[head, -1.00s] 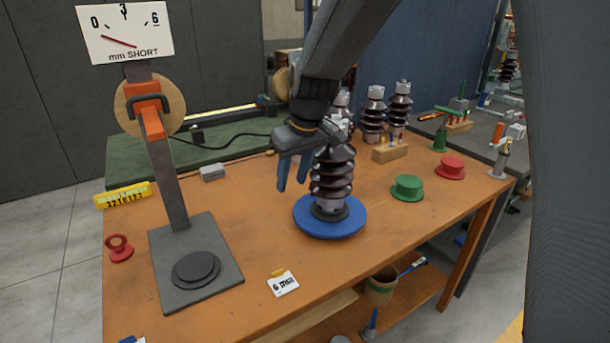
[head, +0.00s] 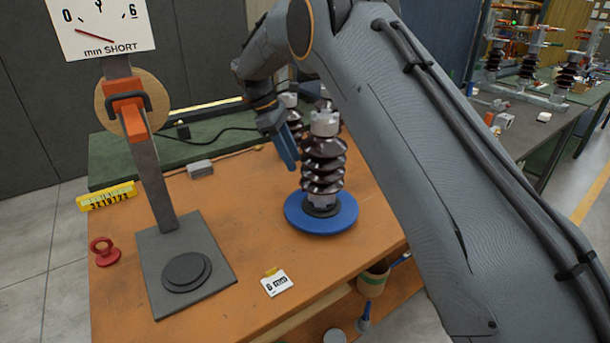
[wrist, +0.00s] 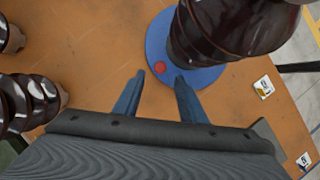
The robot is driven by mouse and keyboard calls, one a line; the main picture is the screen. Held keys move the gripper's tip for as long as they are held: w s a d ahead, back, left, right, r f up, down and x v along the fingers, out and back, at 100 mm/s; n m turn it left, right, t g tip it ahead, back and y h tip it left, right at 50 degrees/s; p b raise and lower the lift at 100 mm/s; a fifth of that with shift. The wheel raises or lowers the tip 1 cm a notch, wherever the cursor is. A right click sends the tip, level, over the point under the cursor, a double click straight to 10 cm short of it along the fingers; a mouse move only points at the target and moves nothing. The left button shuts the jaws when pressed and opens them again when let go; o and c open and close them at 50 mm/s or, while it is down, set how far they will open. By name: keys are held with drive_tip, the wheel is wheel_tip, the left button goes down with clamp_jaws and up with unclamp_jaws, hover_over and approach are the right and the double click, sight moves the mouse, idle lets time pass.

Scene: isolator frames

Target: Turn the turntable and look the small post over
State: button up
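The small post (head: 323,160), a dark brown ribbed insulator with a grey metal cap, stands upright on the blue round turntable (head: 341,221). In the wrist view the post (wrist: 222,35) fills the top right, and the turntable (wrist: 158,45) shows a red dot (wrist: 160,68) on its surface. My gripper (wrist: 160,85) is open, its two blue fingers apart with nothing seen between them. The fingertips lie by the turntable's near edge in the wrist view. In the head view my gripper (head: 290,165) is just left of the post; whether it touches anything is unclear.
A gauge stand (head: 187,262) with a dial (head: 100,28) is at left, beside a red knob (head: 104,251). A label card (head: 277,283) lies in front of the turntable. More brown posts (wrist: 30,100) stand nearby. My arm hides the bench's right side.

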drive_tip(key=shift+p+x, duration=1.15)
drive_tip(key=shift+x, duration=2.35)
clamp_jaws()
